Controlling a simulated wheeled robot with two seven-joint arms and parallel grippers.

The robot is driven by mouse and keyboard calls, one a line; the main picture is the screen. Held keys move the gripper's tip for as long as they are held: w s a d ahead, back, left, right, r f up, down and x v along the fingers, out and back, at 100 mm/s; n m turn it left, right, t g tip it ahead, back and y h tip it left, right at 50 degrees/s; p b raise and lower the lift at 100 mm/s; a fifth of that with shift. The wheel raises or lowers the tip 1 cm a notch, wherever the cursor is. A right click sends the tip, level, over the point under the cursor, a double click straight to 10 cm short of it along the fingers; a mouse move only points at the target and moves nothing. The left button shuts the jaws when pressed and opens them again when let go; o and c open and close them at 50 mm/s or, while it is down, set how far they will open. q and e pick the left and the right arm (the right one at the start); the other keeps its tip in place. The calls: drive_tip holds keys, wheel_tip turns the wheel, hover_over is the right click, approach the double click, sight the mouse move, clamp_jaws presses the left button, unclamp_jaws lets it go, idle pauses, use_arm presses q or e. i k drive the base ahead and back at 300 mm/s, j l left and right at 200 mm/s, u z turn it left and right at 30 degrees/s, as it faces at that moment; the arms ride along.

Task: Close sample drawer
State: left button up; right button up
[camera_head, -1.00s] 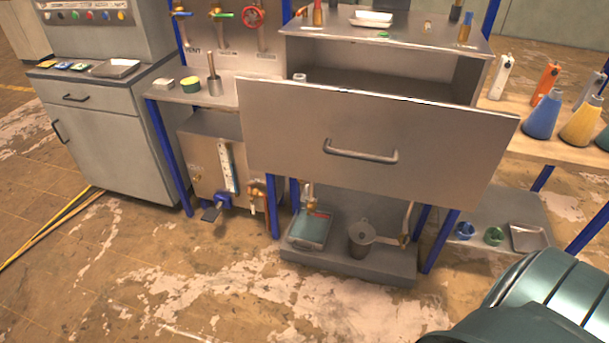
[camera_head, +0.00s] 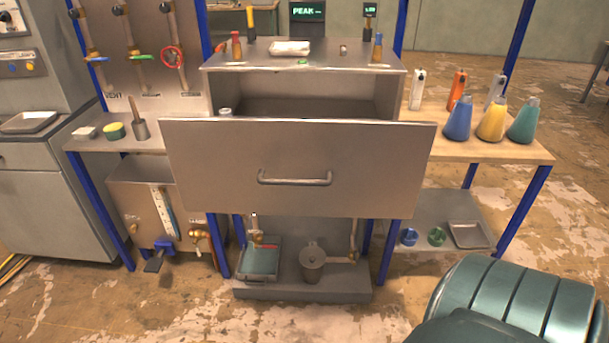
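The sample drawer (camera_head: 240,166) is in the middle of the head view, pulled well out from its steel cabinet (camera_head: 387,88). Its broad grey front faces me, with a horizontal bar handle (camera_head: 295,181) at its centre. Behind the front the cabinet opening shows dark, and the top of a small pale item (camera_head: 225,112) shows at the left. Neither gripper is in view. Only a dark green part of my own body shows at the lower right.
The bench at right holds blue (camera_head: 458,120), yellow (camera_head: 492,121) and teal (camera_head: 523,122) flasks and several bottles. A shelf below the drawer holds a tray (camera_head: 259,262) and a metal pot (camera_head: 312,263). The floor in front is clear.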

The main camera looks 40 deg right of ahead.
sight(348, 167)
drive_tip(key=z, duration=1.85)
drive_tip(key=i+j, duration=0.2)
drive_tip(key=i, duration=0.35)
drive_tip(key=i+j, duration=0.2)
drive_tip(key=i, duration=0.3)
